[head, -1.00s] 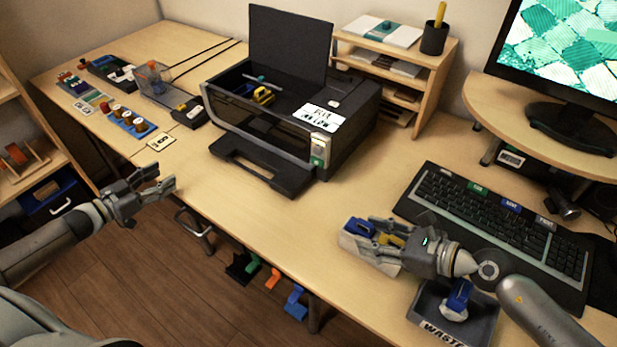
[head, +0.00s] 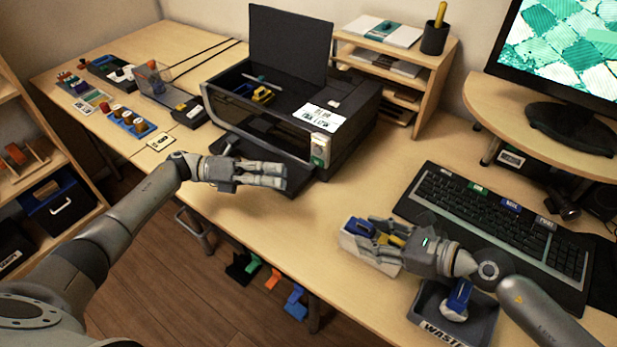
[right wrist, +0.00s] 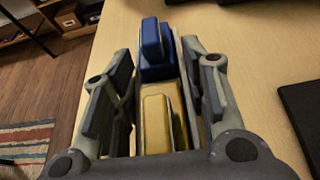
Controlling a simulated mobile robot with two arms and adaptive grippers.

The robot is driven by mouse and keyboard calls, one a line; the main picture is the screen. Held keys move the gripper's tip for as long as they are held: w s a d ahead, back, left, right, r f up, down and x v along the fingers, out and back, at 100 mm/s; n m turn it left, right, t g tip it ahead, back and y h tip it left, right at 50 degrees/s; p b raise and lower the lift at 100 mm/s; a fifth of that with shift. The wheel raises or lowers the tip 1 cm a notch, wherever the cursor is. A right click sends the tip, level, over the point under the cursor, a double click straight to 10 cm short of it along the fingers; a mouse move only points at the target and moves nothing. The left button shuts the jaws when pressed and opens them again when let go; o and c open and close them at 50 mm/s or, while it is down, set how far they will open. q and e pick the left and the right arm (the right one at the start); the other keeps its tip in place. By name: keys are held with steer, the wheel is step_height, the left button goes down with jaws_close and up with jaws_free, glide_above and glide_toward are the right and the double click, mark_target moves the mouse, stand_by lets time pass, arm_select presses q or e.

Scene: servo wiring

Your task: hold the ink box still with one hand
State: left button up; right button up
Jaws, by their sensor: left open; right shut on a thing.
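The ink box (head: 352,243) is a small pale box on the desk near its front edge. A blue cartridge (head: 360,227) and a yellow cartridge (head: 396,240) are in it; the right wrist view also shows the blue cartridge (right wrist: 153,48) and the yellow cartridge (right wrist: 157,122). My right gripper (head: 374,242) is shut on the ink box, with one finger along each side in the right wrist view (right wrist: 156,95). Its fingers hide part of the box. My left gripper (head: 284,176) is open and empty, in front of the printer and apart from the ink box.
The open printer (head: 290,120) stands behind my left gripper, its front tray (head: 235,148) partly hidden. A waste bin (head: 440,325) sits below my right wrist, and a keyboard (head: 500,230) lies to the right. Bare desk (head: 310,222) lies between the two grippers.

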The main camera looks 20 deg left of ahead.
mark_target(358, 220)
arm_select(q)
steer(key=s+d+m+g+y, duration=0.1)
steer(key=d+m+g, duration=0.1)
steer(key=d+m, duration=0.3)
steer(key=s+d+m+g+y, duration=0.1)
steer(key=s+d+m+g, duration=0.1)
steer(key=d+m, duration=0.4)
steer(key=s+d+f+m+g+y, duration=0.1)
steer(key=d+m+g+y, duration=0.1)
steer(key=d+m, duration=0.3)
steer(key=shift+s+d+f+g, duration=0.15)
steer(key=shift+d+g, duration=0.2)
steer(key=shift+d, duration=0.45)
steer(key=shift+s+d+r+g, duration=0.1)
steer(key=shift+d+g, duration=0.25)
steer(key=shift+d, duration=0.45)
steer(key=shift+c, duration=0.3)
jaws_close()
